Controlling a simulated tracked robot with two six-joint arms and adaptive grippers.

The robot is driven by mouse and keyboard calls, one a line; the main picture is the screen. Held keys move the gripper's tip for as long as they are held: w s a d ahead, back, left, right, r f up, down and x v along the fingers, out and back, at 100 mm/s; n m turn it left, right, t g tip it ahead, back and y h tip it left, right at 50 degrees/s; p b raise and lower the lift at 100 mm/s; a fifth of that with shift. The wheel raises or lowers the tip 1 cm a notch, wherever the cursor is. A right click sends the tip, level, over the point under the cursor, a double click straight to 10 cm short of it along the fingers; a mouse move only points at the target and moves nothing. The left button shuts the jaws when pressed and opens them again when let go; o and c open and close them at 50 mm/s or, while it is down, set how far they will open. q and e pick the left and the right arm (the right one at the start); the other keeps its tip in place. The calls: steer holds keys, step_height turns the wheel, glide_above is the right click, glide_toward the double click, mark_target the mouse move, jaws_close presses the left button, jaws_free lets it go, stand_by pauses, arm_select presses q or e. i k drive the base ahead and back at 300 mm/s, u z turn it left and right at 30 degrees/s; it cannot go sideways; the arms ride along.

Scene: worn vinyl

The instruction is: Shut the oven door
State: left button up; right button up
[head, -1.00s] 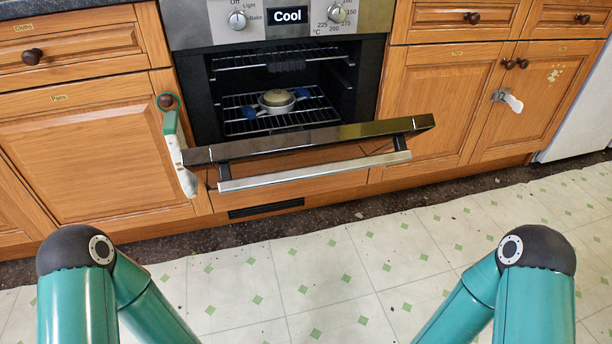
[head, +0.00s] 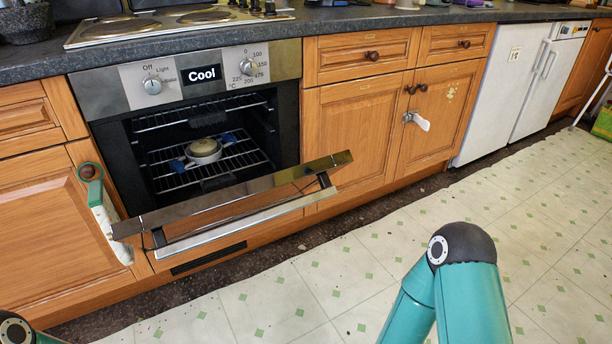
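The oven (head: 120,130) is built into the wooden cabinets at left of centre. Its door (head: 230,190) is hinged at the bottom and hangs open, tilted out towards me, with a long silver handle (head: 240,226) along its front. Inside, a round dish (head: 204,151) with blue at its sides sits on a wire rack (head: 240,157). The display on the oven panel reads "Cool". My arm links show at the bottom left and the lower right, well apart from the door. Neither of my grippers is in view.
Pale vinyl floor (head: 370,255) lies clear in front of the cabinets. A green-handled thing (head: 90,175) hangs on a cabinet knob left of the door. A white latch (head: 417,121) sticks out at right. White appliances (head: 500,95) stand farther right.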

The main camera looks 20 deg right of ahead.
mark_target(182, 219)
steer(key=z, duration=1.55)
steer(key=i, duration=0.1)
steer(key=u, duration=3.15)
steer(key=i, duration=0.5)
steer(key=z, duration=3.45)
steer(key=k, duration=0.1)
steer(key=u, duration=2.2)
